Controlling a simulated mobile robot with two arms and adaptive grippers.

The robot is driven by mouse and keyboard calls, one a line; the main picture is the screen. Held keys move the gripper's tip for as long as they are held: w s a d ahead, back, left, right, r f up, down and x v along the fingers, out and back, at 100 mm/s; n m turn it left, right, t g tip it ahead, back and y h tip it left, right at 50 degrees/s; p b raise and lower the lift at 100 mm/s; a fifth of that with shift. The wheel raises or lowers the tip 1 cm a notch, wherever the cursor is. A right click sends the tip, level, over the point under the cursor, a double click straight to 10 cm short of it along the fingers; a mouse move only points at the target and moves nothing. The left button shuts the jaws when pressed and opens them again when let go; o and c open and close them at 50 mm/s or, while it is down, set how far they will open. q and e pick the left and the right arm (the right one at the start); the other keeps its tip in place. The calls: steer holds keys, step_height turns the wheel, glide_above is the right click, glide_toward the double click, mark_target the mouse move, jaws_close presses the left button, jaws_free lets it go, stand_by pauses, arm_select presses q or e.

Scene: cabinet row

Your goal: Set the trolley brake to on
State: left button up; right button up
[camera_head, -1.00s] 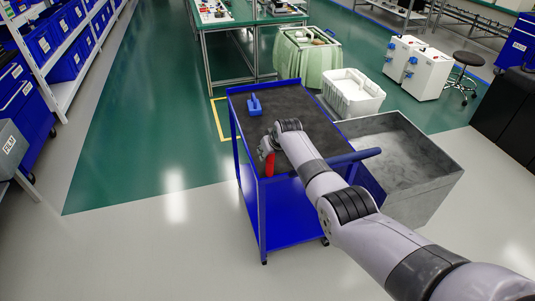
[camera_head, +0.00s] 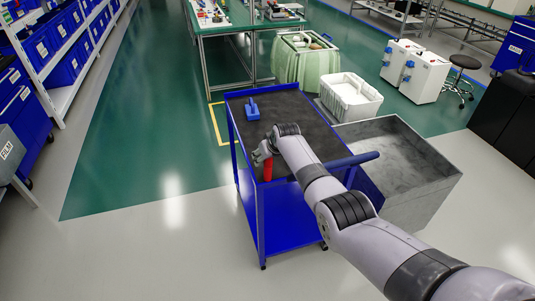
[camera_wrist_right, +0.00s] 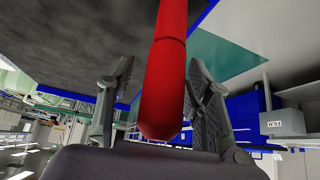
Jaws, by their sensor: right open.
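The trolley (camera_head: 288,216) is blue with a dark grey top and stands in the middle of the head view. A red lever (camera_head: 267,171), which looks like the brake lever, stands at its near left corner. My right gripper (camera_head: 262,158) is at the lever's upper part. In the right wrist view the red lever (camera_wrist_right: 165,80) lies between the two spread fingers of my right gripper (camera_wrist_right: 160,72). The fingers are open, with a gap on the left side; contact on the right side is unclear. My left gripper is not in view.
A blue object (camera_head: 253,109) sits on the trolley top. A blue push bar (camera_head: 352,159) is at its right. A grey open bin (camera_head: 415,180) stands close on the right, a white crate (camera_head: 350,97) behind. The floor left of the trolley is clear.

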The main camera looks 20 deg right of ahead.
steer(key=shift+s+r, duration=0.1)
steer(key=v, duration=1.1)
steer(key=shift+s+r, duration=0.25)
steer(key=shift+s, duration=0.05)
steer(key=shift+d, duration=0.1)
